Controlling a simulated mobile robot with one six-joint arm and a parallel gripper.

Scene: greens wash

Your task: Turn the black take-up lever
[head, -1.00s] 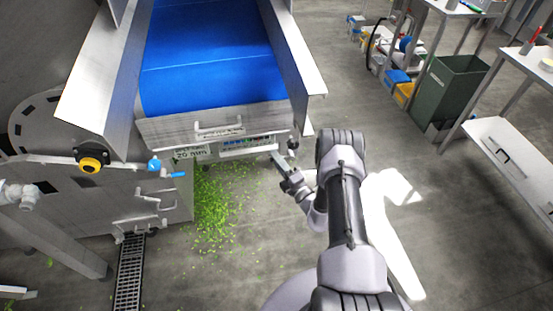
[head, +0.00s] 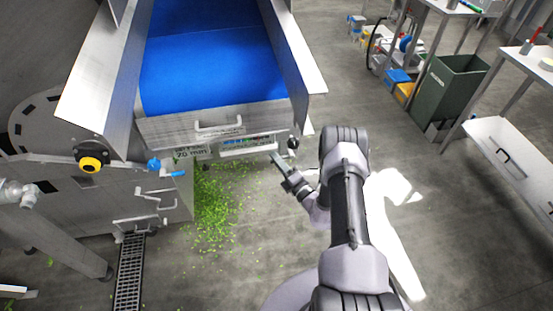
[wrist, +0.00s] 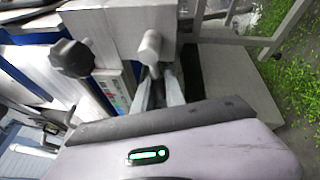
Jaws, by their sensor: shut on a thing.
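My gripper (head: 277,158) is at the right front corner of the conveyor's end, below a black knob (head: 292,143). In the wrist view, my gripper (wrist: 158,92) has its two pale fingers close together, shut on a pale round-ended handle (wrist: 150,44) that stands up between the tips. What lies between the tips is partly hidden. A black lobed knob (wrist: 72,58) is to the left of the fingers, apart from them. I cannot tell for sure which part is the black take-up lever.
The steel conveyor end (head: 165,130) with its blue belt (head: 210,75) is close to my gripper. A yellow-ringed button (head: 90,163) and a blue-handled valve (head: 155,165) are at left. Green scraps (head: 215,205) litter the floor. A dark green bin (head: 447,92) stands right.

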